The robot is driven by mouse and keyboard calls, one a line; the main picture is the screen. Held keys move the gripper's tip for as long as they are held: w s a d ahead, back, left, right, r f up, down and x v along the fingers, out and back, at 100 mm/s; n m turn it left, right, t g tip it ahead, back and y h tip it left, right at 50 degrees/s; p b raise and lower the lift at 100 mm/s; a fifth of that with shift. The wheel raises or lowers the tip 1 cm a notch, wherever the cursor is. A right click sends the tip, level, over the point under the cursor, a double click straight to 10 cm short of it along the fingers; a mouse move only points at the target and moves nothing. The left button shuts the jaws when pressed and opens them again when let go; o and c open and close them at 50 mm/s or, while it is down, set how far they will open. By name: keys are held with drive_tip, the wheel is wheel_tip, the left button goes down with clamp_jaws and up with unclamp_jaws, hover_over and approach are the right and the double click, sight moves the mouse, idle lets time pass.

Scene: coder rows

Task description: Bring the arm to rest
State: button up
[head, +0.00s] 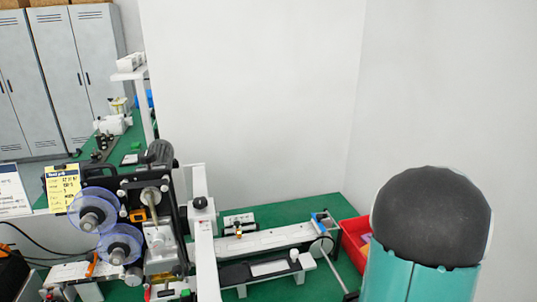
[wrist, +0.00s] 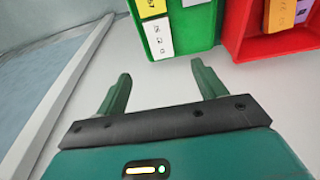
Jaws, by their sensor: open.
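My gripper (wrist: 161,88) shows in the wrist view, with two green fingers spread wide apart and nothing between them. Beyond the fingertips are a green bin and a red bin, both apart from the fingers. In the head view, a teal and dark rounded part of my own arm (head: 425,235) fills the lower right. My gripper is not visible in the head view.
A green bin (wrist: 196,22) holds labelled pieces, beside a red bin (wrist: 242,38) in the wrist view. The red bin (head: 352,236) also shows in the head view. A coder machine (head: 150,215) stands on the green bench (head: 290,212). Grey lockers (head: 70,75) stand behind.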

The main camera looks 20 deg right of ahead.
drive_tip(key=w+a+r+n+t+y, duration=0.15)
drive_tip(key=w+a+r+n, duration=0.3)
drive_tip(key=a, duration=0.65)
drive_tip(key=w+a+r+n+t, duration=0.2)
drive_tip(key=w+a+r+n, duration=0.3)
drive_tip(key=a, duration=0.7)
drive_tip(key=s+a+r+n, duration=0.1)
drive_tip(key=s+a+n, duration=0.1)
drive_tip(key=a, duration=0.5)
drive_tip(key=s+a+r+n+t, duration=0.1)
drive_tip(key=s+a+r+n, duration=0.1)
drive_tip(key=a+n, duration=0.3)
drive_tip(key=s+a+r+n+t, duration=0.1)
drive_tip(key=s+a+n, duration=0.1)
drive_tip(key=a, duration=0.8)
drive_tip(key=shift+s+a+r+n+y, duration=0.15)
drive_tip(key=shift+a+r+n+y, duration=0.25)
drive_tip(key=shift+n, duration=0.25)
drive_tip(key=shift+t, duration=0.25)
